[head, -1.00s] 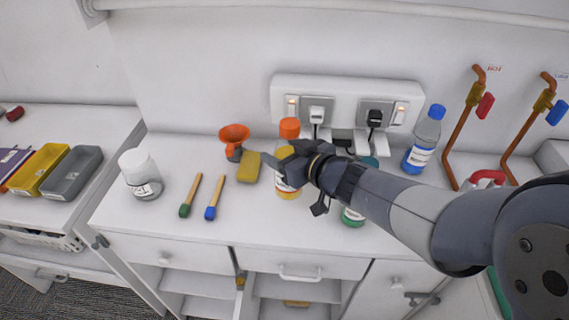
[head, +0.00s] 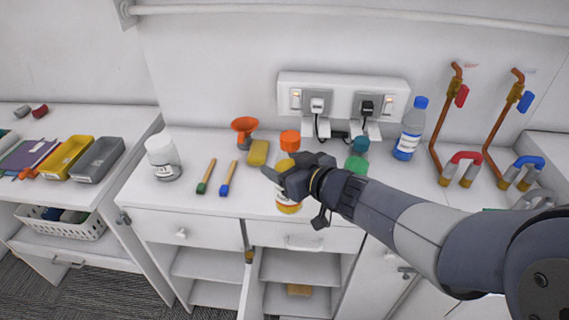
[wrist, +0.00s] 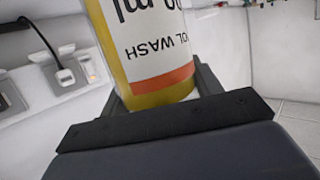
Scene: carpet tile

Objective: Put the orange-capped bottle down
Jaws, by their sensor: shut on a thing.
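The orange-capped bottle (head: 289,206) has yellow contents and a white label, and it looks upright. My gripper (head: 280,181) is shut on its middle from the right and hides part of the label. In the head view its base overlaps the counter's front edge; whether it touches the counter I cannot tell. In the wrist view the bottle (wrist: 145,50) stands between the fingers, with upside-down label text ending in "WASH".
On the white counter (head: 215,215) are a white-capped jar (head: 163,158), two brushes (head: 216,178), an orange funnel (head: 244,128) and a yellow sponge (head: 258,152). A green bottle (head: 357,158) stands close behind my arm, a blue-capped bottle (head: 410,130) farther right. Sockets (head: 343,100) are behind.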

